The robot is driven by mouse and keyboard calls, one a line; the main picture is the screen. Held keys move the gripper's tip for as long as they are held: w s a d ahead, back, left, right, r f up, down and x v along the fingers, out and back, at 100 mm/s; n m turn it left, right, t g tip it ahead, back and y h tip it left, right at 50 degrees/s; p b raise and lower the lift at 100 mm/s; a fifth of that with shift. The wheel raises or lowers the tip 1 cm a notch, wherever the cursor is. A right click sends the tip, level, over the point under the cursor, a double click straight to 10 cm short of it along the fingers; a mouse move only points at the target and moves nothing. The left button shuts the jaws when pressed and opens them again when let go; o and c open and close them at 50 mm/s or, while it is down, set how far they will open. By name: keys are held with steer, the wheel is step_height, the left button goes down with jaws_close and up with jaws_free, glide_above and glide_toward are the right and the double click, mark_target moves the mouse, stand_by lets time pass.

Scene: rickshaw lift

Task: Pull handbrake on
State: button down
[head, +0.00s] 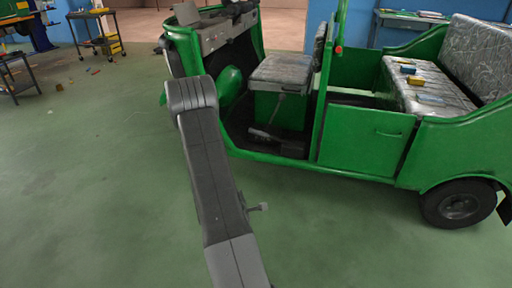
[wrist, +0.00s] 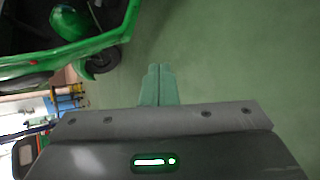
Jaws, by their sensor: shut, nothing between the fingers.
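The green rickshaw (head: 365,147) stands on the floor in the head view, its open driver's side facing me. A thin lever (head: 279,105) shows below the front seat (head: 284,71), and a dark part lies on the footwell floor near it; I cannot tell for sure which is the handbrake. My gripper (wrist: 158,84) is shut and empty in the wrist view, pointing at bare green floor. The rickshaw's front end and a wheel (wrist: 103,60) show at the upper left there, apart from my fingers. My gripper cannot be made out in the head view.
My grey arm crosses the middle of the head view before the rickshaw's front. The rear bench (head: 432,92) holds several small coloured items. A cart (head: 103,37) and a dark table (head: 18,75) stand at the far left. The green floor at left is mostly clear.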

step_height(320, 180, down, 18)
steer(key=s+n+t+h+b, duration=0.3)
steer(key=n+t+b, duration=0.1)
steer(key=n+b, duration=0.4)
steer(key=shift+a+f+n+t, duration=0.15)
steer(key=shift+f+n+t, duration=0.15)
steer(key=shift+n, duration=0.5)
steer(key=shift+w, duration=0.1)
